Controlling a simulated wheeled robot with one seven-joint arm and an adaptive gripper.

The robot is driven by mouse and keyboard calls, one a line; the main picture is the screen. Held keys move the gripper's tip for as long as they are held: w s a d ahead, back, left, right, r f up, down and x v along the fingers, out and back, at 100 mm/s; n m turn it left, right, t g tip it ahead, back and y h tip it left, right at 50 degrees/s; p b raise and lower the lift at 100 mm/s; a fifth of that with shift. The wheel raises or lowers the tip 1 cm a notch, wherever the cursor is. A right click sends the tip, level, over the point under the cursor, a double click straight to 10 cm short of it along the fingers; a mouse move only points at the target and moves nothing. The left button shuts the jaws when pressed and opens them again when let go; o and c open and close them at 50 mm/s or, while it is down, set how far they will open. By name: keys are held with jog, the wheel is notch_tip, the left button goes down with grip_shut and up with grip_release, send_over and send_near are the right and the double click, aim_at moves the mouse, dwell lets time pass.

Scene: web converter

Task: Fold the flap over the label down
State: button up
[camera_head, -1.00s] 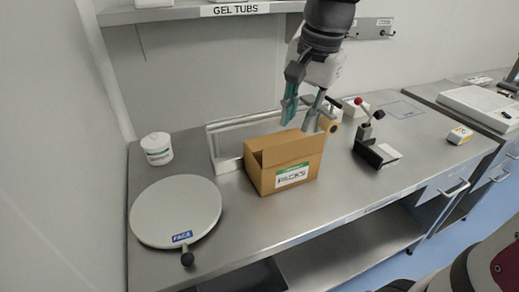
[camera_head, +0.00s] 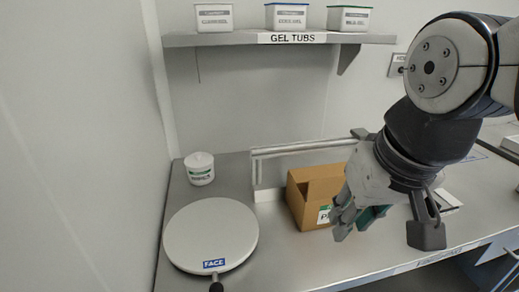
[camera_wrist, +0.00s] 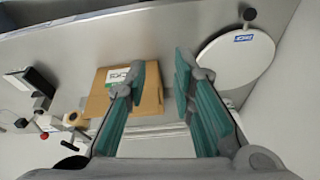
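A brown cardboard box (camera_head: 305,196) stands on the steel bench, with a green and white "PACKS" label on its front, partly hidden behind my gripper in the head view. In the wrist view the box (camera_wrist: 150,100) and its label (camera_wrist: 118,78) lie beyond the left finger. My gripper (camera_head: 358,222) is in front of the box's right side in the head view. I cannot tell from these views how the flap by the label stands.
A round grey "FACE" turntable (camera_head: 210,236) with a black knob sits at left. A white tub (camera_head: 200,168) stands behind it. A low metal rail (camera_head: 268,172) runs behind the box. A shelf (camera_head: 240,40) holds gel tubs. A black stand with a red knob (camera_wrist: 42,121) shows in the wrist view.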

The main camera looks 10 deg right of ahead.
jog(key=shift+s+f, duration=0.1)
jog(key=shift+s, duration=0.05)
jog(key=w+d+r+m+g+p, duration=0.2)
jog(key=w+d+r+m+p, duration=0.2)
jog(key=w+r+m, duration=0.4)
jog(key=w+d+f+m+g+p, duration=0.1)
jog(key=w+d+f+m+p, duration=0.1)
jog(key=w+d+m, duration=0.3)
jog(key=w+d+f+m+g+p, duration=0.1)
jog(key=w+d+f+m+p, duration=0.2)
jog(key=w, duration=0.5)
jog(key=f, duration=0.4)
jog(key=f+p, duration=0.1)
jog(key=f, duration=0.7)
jog(key=shift+s+d+f+p, duration=0.1)
jog(key=shift+d+f+p, duration=0.2)
